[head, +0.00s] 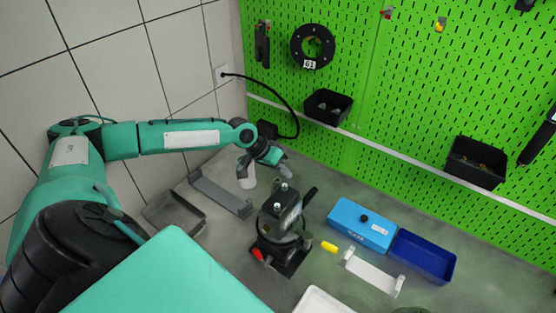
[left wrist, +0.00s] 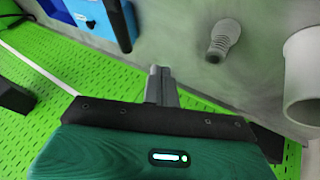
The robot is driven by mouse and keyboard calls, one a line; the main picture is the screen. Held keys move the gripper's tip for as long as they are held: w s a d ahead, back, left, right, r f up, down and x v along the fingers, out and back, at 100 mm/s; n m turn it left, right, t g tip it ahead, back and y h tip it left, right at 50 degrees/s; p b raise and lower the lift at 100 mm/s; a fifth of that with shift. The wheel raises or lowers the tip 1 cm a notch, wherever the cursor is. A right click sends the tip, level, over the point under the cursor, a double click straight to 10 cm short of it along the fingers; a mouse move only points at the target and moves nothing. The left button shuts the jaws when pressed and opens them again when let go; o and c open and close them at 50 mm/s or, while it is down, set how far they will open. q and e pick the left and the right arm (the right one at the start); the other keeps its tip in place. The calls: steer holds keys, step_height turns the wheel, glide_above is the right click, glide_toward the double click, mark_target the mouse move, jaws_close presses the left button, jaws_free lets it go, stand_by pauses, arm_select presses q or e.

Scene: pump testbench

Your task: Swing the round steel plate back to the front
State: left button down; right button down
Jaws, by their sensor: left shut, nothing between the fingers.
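The plate is not recognisable in the left wrist view. My right gripper is not seen.
A white cylinder (head: 246,174) stands just left of my left gripper. A grey bracket (head: 222,193) and grey tray (head: 174,213) lie left. A light blue box (head: 363,224), dark blue bin (head: 422,256) and white bracket (head: 372,273) lie right. A green pegboard (head: 400,100) rises behind.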

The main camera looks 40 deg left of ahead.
arm_select(q)
steer(key=w+d+f+p, duration=0.2)
steer(key=d+f+p, duration=0.1)
steer(key=d+p, duration=0.1)
steer(key=shift+d, duration=0.85)
steer(key=shift+f, duration=0.15)
